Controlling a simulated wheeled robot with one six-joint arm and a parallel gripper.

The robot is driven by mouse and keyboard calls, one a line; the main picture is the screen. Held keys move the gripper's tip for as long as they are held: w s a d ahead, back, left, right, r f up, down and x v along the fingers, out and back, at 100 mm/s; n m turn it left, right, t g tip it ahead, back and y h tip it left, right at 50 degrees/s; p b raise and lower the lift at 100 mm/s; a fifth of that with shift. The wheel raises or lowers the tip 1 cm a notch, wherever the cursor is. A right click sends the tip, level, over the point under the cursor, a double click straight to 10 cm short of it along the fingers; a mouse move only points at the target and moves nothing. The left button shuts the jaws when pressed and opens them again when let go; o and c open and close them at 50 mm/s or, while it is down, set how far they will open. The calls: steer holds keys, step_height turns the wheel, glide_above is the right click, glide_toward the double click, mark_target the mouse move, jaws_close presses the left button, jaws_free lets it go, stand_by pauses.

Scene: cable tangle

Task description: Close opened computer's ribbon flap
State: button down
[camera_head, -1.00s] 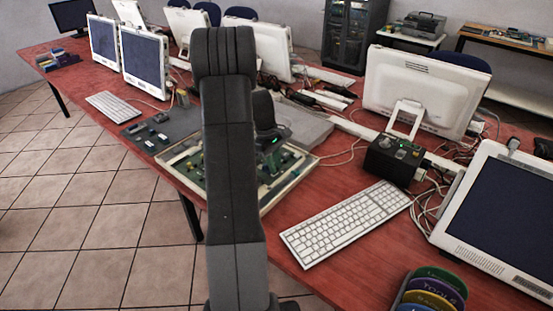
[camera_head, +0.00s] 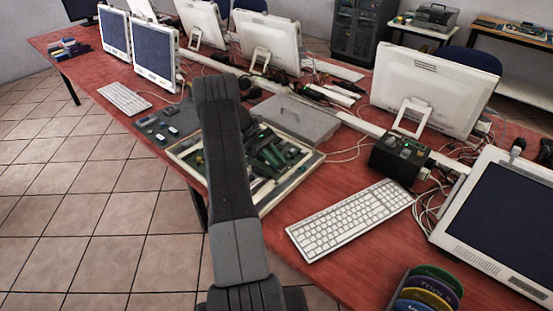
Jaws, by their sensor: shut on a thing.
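The opened computer (camera_head: 292,185) lies on the red table, a shallow cream-rimmed case with green boards inside. My dark arm crosses in front of it and hides its middle and part of its left side. My gripper (camera_head: 266,153) is low over the boards, just right of my arm, dark and partly hidden. It is shut on a small part inside the case, seemingly the ribbon flap, which is too small and dark to make out clearly. I cannot tell the flap's angle.
A grey flat panel (camera_head: 300,118) lies behind the case. A white keyboard (camera_head: 350,219) and a black control box (camera_head: 399,158) are to its right, with loose cables near. A dark mat with small parts (camera_head: 167,123) lies left. Monitors (camera_head: 432,90) stand around.

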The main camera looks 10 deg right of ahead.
steer(key=shift+w+f+g, duration=0.1)
steer(key=shift+g, duration=0.2)
stand_by(0.4)
steer(key=c, duration=1.3)
jaws_free()
steer(key=shift+a, duration=0.1)
steer(key=v, duration=0.5)
steer(key=shift+w+a, duration=0.1)
steer(key=shift+w+a+r+p, duration=0.15)
steer(key=shift+r+p, duration=0.3)
steer(key=shift+p, duration=0.75)
steer(key=p, duration=0.2)
steer(key=w+p, duration=0.1)
steer(key=p, duration=0.2)
steer(key=shift+a+r, duration=0.25)
steer(key=shift+a, duration=0.05)
steer(key=shift+w+a+f+p, duration=0.1)
steer(key=shift+a+p, duration=0.05)
steer(key=shift+p, duration=0.75)
